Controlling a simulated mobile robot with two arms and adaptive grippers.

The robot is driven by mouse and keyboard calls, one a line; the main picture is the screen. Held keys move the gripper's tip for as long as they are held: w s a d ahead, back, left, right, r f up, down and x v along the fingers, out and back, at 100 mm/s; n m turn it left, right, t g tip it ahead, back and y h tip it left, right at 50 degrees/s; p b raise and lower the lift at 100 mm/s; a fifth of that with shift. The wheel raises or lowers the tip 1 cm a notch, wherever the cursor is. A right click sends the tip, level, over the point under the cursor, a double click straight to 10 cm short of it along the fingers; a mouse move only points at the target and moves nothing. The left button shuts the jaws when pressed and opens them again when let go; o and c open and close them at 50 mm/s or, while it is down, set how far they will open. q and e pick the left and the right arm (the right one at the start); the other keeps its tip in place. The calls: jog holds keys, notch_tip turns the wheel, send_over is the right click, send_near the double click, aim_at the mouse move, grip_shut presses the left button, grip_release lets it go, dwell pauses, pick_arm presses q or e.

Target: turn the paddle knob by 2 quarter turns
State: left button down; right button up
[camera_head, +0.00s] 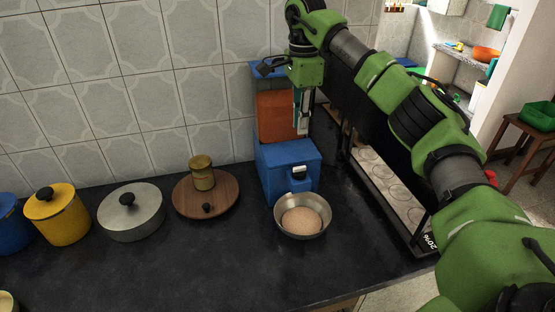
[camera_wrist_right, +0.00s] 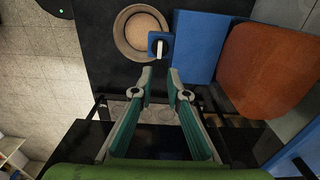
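The paddle knob (camera_head: 299,170) is a small white paddle on a dark mount, low on the front of a blue dispenser (camera_head: 288,160) with an orange-brown hopper (camera_head: 279,115). In the right wrist view the knob (camera_wrist_right: 159,48) shows as a white bar lying along the picture's vertical, just beyond my fingertips. My right gripper (camera_head: 302,122) points down beside the hopper, above the knob and apart from it. In the right wrist view its two fingers (camera_wrist_right: 160,72) are apart with nothing between them. My left gripper is not in view.
A steel bowl (camera_head: 281,226) of pale grain stands under the dispenser's front. A black rack (camera_head: 405,213) with round slots is on the right.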

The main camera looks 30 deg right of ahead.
aim_at(300, 167)
jog(key=f+p, duration=0.1)
jog(key=f, duration=0.3)
jog(key=f+p, duration=0.1)
jog(key=f, duration=0.8)
jog(key=shift+s+d+f+p, duration=0.1)
jog(key=shift+d+f+p, duration=0.15)
jog(key=shift+p, duration=0.15)
grip_shut()
jog(key=shift+r+m, duration=0.1)
jog(key=shift+m, duration=0.2)
